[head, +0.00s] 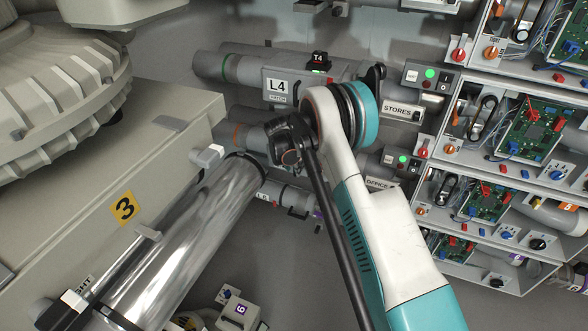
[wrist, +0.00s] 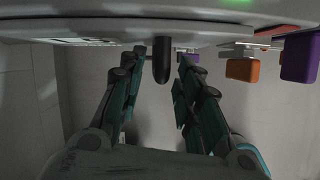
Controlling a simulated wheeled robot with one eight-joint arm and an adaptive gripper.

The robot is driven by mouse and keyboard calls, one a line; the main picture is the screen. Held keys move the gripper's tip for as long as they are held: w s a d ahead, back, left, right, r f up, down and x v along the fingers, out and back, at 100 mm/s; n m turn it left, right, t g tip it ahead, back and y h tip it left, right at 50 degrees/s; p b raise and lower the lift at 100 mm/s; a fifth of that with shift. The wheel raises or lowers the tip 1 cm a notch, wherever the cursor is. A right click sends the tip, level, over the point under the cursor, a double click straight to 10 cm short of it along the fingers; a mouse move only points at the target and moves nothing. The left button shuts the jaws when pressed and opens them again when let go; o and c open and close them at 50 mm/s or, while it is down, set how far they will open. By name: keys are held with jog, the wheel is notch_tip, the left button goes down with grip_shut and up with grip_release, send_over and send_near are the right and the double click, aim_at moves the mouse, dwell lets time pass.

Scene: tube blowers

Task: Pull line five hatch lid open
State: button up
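My gripper (wrist: 163,57) is open in the wrist view, with its two teal-and-dark fingers spread. A dark rounded handle (wrist: 165,70) hangs from the underside of a pale housing (wrist: 100,27) and shows between the fingertips, with gaps on both sides. In the head view, my arm and wrist cover most of a grey tube (head: 240,135) with an orange band, below the tube labelled L4 (head: 277,87). No line-five label is readable, and the hatch lid is hidden there. I cannot tell whether the lid is open or shut.
A black T4 piece (head: 319,61) sits on the L4 tube. A STORES sign (head: 403,111) and an OFFICE sign (head: 379,184) stand right of my arm. Circuit boards (head: 530,130) fill the right-hand racks. A large shiny cylinder (head: 185,240) lies lower left. Purple (wrist: 300,57) and orange (wrist: 241,70) blocks hang right.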

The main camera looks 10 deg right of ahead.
grip_shut()
jog(key=shift+s+a, duration=0.5)
jog(key=shift+a, duration=0.35)
grip_release()
jog(key=v, duration=1.2)
